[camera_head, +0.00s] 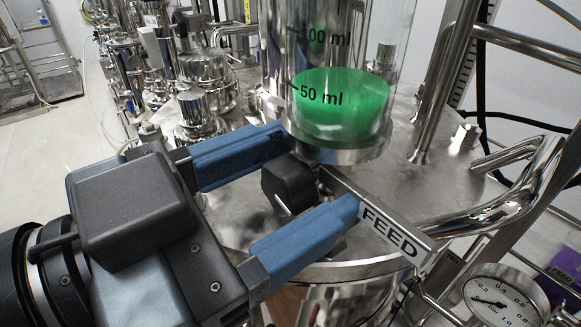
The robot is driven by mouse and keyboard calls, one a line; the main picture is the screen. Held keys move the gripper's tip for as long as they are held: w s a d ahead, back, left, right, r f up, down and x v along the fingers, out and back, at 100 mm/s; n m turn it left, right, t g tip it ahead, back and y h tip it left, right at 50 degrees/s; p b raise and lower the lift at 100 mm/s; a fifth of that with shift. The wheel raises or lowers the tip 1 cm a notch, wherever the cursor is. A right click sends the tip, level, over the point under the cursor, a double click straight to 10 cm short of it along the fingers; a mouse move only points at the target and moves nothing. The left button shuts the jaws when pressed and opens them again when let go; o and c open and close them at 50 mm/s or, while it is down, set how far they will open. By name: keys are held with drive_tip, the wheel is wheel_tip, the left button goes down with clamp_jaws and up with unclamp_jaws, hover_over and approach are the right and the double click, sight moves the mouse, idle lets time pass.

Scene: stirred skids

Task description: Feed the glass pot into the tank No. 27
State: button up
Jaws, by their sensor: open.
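The glass pot (330,60) is a clear upright cylinder with black volume marks. Green liquid (342,108) fills its bottom to about the 50 ml mark. It stands on a round metal base above the shiny steel lid (440,175) of a tank. A black knob (288,184) sits just below and left of the pot. My gripper (318,170), with blue fingers, comes in from the lower left. It is open, one finger on either side of the knob; I cannot tell whether they touch it. A plate marked FEED (388,228) lies beside the lower finger. The tank's number is not readable.
A pressure gauge (502,303) is at the lower right. A bent steel pipe (510,200) and upright rods (440,85) stand right of the pot. Several steel vessels and fittings (198,108) crowd the upper left. Open floor (40,160) shows at the far left.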

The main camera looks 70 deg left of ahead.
drive_tip(key=c, duration=1)
drive_tip(key=shift+r, duration=0.15)
drive_tip(key=shift+r+n+p, duration=0.1)
drive_tip(key=shift+n+p, duration=0.4)
drive_tip(key=shift+n, duration=0.1)
drive_tip(key=shift+n+p, duration=0.55)
drive_tip(key=shift+n, duration=0.45)
drive_tip(key=o, duration=1)
drive_tip(key=shift+f, duration=0.2)
